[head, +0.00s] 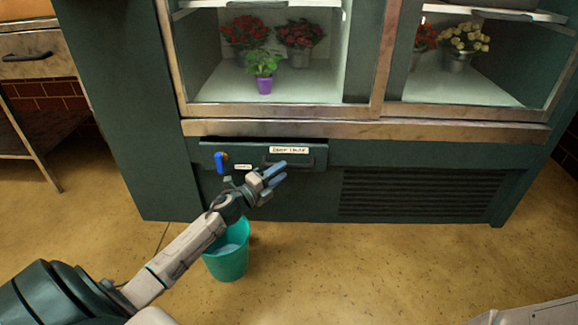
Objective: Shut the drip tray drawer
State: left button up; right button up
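The drip tray drawer (316,154) is the dark green front with a white label and a dark handle, low on the flower cooler. A dark gap shows along its top edge, so it looks slightly pulled out. My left gripper (276,174) is in front of the drawer's lower part, near the handle. Its two blue fingers look a little apart, with nothing seen between them. I cannot tell whether they touch the drawer. My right gripper is not in view.
A blue valve handle (221,161) sits left of the drawer label. A green bucket (227,262) stands on the floor under my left forearm. A vent grille (420,194) is to the right. Potted flowers, one in a purple pot (264,86), stand inside the cooler above. The floor in front is mostly clear.

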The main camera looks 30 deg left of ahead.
aim_at(289, 166)
pick_arm(q)
jog(key=shift+x, duration=2.15)
grip_shut()
